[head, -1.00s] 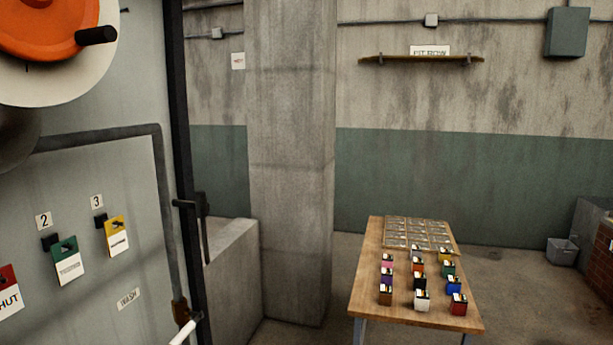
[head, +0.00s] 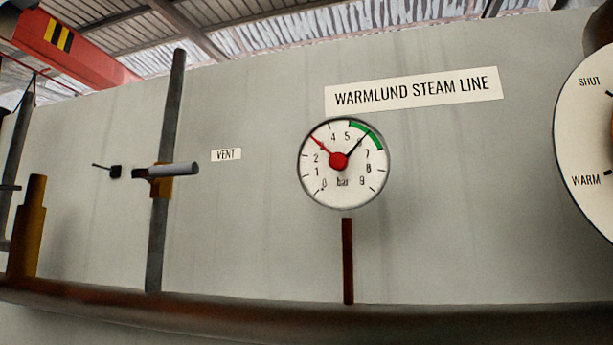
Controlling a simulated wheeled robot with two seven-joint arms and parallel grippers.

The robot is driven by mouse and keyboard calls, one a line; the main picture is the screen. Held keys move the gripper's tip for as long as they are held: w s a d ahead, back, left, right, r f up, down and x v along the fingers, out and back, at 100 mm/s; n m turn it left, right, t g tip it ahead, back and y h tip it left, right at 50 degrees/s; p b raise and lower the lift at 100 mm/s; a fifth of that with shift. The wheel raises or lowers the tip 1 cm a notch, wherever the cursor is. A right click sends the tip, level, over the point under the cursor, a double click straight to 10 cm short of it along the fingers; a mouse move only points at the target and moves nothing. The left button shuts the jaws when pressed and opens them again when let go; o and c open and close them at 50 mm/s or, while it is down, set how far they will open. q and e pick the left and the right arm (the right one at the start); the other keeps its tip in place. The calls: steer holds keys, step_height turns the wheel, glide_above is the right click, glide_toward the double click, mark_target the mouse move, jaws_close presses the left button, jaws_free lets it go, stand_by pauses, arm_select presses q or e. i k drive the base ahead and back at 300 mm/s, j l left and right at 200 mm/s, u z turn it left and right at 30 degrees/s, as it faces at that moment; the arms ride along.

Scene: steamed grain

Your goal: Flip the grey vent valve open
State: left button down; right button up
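The vent valve (head: 159,187) has a brass-coloured body on a thin vertical grey pipe (head: 155,245), left of centre. Its grey lever (head: 178,169) sticks out to the right, roughly level and across the pipe. A white label (head: 226,155) reading VENT is on the wall just right of the lever. Neither of my grippers shows in this view, and nothing touches the lever.
A round gauge (head: 325,185) has its black needle at the green band and a red hand near 3. A sign (head: 413,93) reads WARMLUND STEAM LINE. A dial (head: 590,125) is cut off at right. A rusty horizontal pipe (head: 400,321) runs along the bottom.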

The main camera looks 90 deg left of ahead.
mark_target(186, 169)
steer(key=u, duration=3.4)
steer(key=i+j, duration=0.05)
steer(key=j, duration=0.05)
